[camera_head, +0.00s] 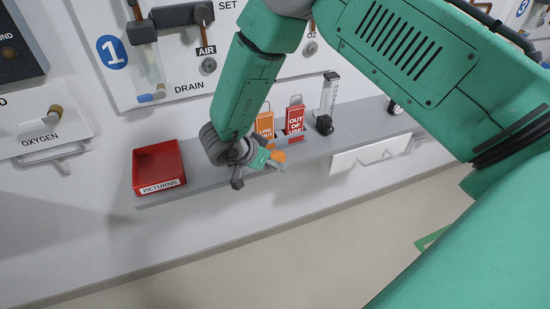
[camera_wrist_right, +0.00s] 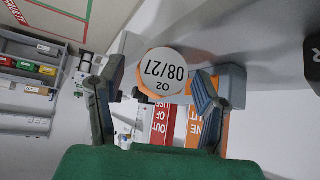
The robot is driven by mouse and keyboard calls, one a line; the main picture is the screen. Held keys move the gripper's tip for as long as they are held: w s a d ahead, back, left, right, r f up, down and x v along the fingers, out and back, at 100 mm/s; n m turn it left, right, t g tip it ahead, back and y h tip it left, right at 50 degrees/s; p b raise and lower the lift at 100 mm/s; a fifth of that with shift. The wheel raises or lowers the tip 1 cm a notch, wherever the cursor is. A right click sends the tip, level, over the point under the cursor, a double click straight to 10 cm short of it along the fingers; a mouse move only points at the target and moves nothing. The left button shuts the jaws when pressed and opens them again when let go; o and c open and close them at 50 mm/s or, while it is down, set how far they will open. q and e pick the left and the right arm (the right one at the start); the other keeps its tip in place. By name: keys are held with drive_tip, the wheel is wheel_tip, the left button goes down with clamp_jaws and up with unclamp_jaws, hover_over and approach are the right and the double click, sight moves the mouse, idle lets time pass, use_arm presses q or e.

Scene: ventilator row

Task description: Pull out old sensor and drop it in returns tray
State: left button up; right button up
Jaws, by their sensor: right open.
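The old sensor is a round orange piece with a white face marked O2 08/27 (camera_wrist_right: 163,70) in the right wrist view. It also shows as a small orange patch (camera_head: 279,156) beside my gripper in the head view, mostly hidden. My right gripper (camera_head: 258,169) is open at the grey shelf. In the wrist view its two fingers (camera_wrist_right: 160,78) stand either side of the sensor; I cannot tell whether they touch it. The red returns tray (camera_head: 146,169) sits empty on the shelf, left of my gripper. My left gripper is not in view.
An orange tag (camera_head: 265,122) and a red OUT OF USE tag (camera_head: 295,119) stand on the shelf (camera_head: 210,180) behind the gripper. A clear cylinder with a black knob (camera_head: 324,124) is to their right. The wall panel with AIR and DRAIN fittings (camera_head: 208,65) rises behind.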

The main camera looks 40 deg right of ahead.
drive_tip(key=c, duration=0.7)
drive_tip(key=shift+d, duration=0.1)
clamp_jaws()
drive_tip(key=shift+s+a+f+p, duration=0.15)
drive_tip(key=shift+a+p, duration=0.1)
drive_tip(key=shift+a, duration=0.6)
drive_tip(key=shift+s+a+r+p, duration=0.15)
drive_tip(key=shift+a+p, duration=0.1)
drive_tip(key=shift+a, duration=0.55)
drive_tip(key=shift+a+f, duration=0.1)
drive_tip(key=shift+a, duration=0.05)
drive_tip(key=shift+s+a+p, duration=0.15)
drive_tip(key=shift+s+a, duration=0.05)
drive_tip(key=shift+a, duration=0.95)
drive_tip(key=shift+s+a+p, duration=0.15)
drive_tip(key=shift+s+a, duration=0.05)
drive_tip(key=shift+a, duration=0.95)
